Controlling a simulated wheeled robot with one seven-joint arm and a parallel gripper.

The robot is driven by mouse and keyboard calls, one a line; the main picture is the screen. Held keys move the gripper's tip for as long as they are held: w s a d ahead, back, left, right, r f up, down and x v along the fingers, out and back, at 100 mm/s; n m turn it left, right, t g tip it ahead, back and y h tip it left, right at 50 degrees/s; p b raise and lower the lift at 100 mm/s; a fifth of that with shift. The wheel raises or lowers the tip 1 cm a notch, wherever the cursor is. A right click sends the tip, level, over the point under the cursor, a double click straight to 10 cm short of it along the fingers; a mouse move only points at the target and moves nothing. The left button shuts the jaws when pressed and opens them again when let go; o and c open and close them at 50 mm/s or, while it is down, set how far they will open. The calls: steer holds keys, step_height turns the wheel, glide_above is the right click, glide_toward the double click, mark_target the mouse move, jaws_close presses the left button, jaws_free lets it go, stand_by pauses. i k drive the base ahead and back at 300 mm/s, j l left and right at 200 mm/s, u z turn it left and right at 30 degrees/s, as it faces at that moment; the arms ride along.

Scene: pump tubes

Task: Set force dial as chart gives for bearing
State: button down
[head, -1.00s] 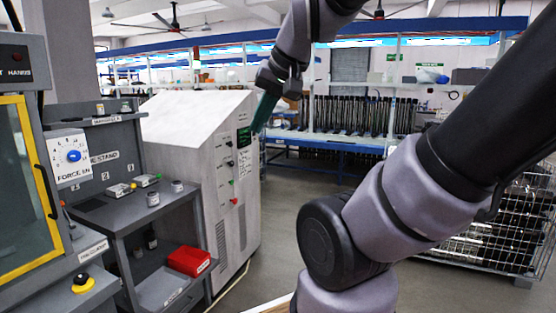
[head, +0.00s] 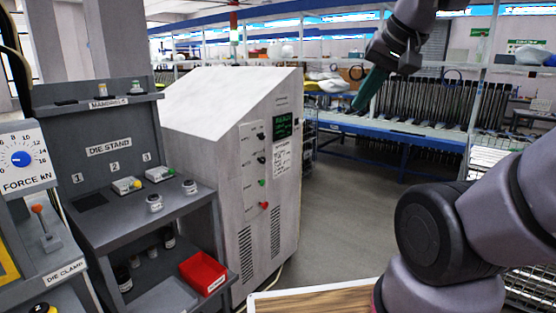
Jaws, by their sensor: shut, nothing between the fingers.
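The force dial (head: 22,158) is a round blue knob on a white panel marked "FORCE kN" at the left edge. Numbers run around it up to 16; its pointer setting is too small to read. A white sheet (head: 282,157) with fine print is on the front of the grey cabinet, below a dark green display (head: 284,125); I cannot tell whether it is the chart. No bearing can be made out for certain. My gripper (head: 362,102) is at the upper right, with dark green fingers shut and empty, pointing down and left, far from the dial.
The die stand (head: 108,148) holds several small parts on its shelf and a red bin (head: 203,272) below. A die clamp lever (head: 42,226) stands under the dial. The grey cabinet (head: 225,180) lies between the stand and my arm. Open floor is right of the cabinet.

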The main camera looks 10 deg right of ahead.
mark_target(20, 159)
steer(key=k+l+u, duration=0.1)
steer(key=l+u, duration=0.4)
steer(key=l, duration=1.15)
steer(key=i+u, duration=0.1)
steer(key=u, duration=0.7)
steer(key=i+l+u, duration=0.1)
steer(key=i+u, duration=0.3)
steer(key=i+l+u, duration=0.25)
steer(key=i+u, duration=0.15)
steer(key=i+l, duration=0.5)
steer(key=i+j+u, duration=0.05)
steer(key=i, duration=0.05)
